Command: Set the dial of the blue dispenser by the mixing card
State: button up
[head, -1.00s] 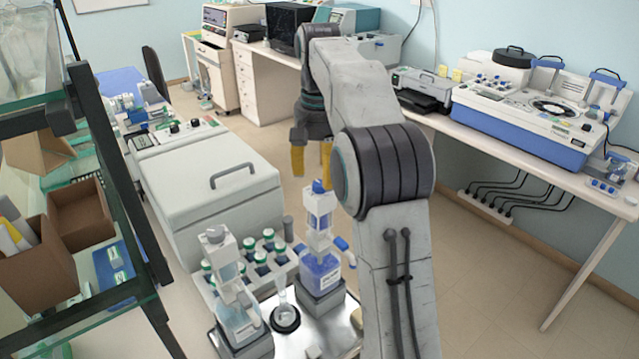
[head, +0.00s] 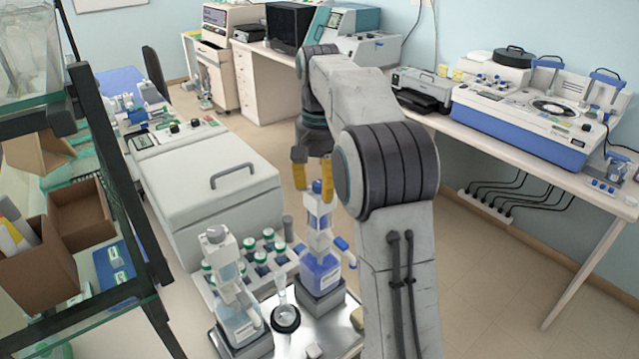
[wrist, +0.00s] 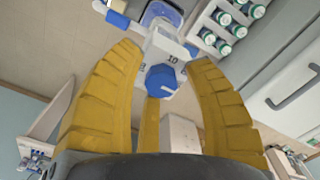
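The blue dispenser (head: 320,270) is a bottle of blue liquid with a white upper body, standing on a grey block on the metal tray. Its blue dial (head: 317,189) is at the top. In the wrist view the dial (wrist: 161,80) is a faceted blue knob with a printed 10 beside it. My gripper (head: 312,181) has yellow fingers and is at the dial's height. In the wrist view my gripper (wrist: 170,65) is open, its fingers spread around the dial with gaps at the sides. I cannot make out a mixing card with readable text.
A second dispenser (head: 235,300) with clear liquid stands left on the tray (head: 290,345). A rack of green-capped vials (head: 262,257) stands behind. A white lidded machine (head: 210,195) is at the left, near a dark-framed glass shelf (head: 115,190). Floor at the right is clear.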

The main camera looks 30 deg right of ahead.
grip_shut()
jog(key=shift+n, duration=0.3)
dwell(0.3)
jog(key=n, duration=0.3)
jog(key=shift+d+n, duration=0.1)
jog(key=shift+n, duration=0.2)
jog(key=shift+d+n, duration=0.1)
jog(key=shift+n, duration=2.1)
jog(key=shift+o, duration=1.1)
grip_release()
